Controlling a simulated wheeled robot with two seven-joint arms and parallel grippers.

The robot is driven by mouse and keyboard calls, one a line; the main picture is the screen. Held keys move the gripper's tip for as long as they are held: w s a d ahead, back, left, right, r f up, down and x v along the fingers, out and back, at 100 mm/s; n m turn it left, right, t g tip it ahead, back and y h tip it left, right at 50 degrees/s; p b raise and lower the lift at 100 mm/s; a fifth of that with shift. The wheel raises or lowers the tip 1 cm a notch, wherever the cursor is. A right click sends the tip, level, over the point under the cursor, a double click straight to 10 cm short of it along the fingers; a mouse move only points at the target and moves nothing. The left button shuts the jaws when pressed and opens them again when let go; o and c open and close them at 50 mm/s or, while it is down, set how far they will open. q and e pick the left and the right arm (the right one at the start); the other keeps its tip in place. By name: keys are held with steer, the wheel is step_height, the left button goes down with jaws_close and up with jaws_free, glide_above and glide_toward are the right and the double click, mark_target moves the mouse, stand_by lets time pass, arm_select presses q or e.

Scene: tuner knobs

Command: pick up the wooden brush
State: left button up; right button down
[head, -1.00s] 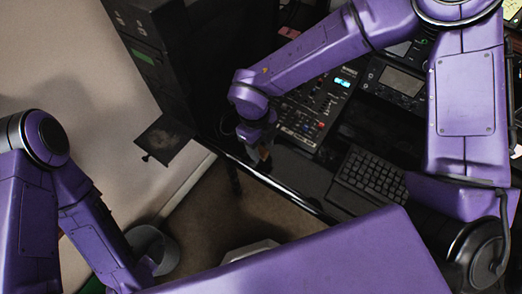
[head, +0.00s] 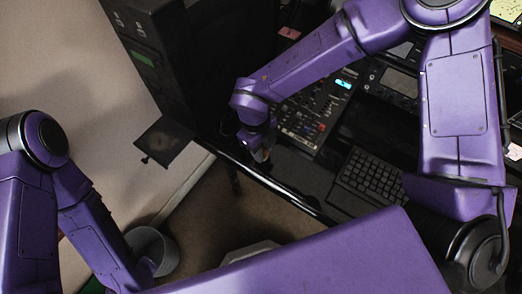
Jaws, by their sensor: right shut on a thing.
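My right gripper (head: 261,152) is over the near left edge of the black desk, pointing down. It is shut on the wooden brush (head: 263,156), of which only a small pale brown bit shows at the fingertips. The rest of the brush is hidden by the gripper or too small and dark to make out. My left arm comes in at the left and bends down toward the floor; its gripper is out of sight.
On the black desk (head: 290,169), a mixer with knobs (head: 309,120) stands just right of my right gripper, and a dark keyboard (head: 369,174) lies farther right. A tall dark cabinet (head: 160,60) rises at the back left. A grey bin (head: 153,248) stands on the floor.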

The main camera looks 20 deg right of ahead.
steer(key=s+a+r+b, duration=0.2)
steer(key=s+a+r, duration=0.4)
steer(key=s+r, duration=0.6)
steer(key=shift+s+a, duration=0.25)
steer(key=shift+a, duration=0.1)
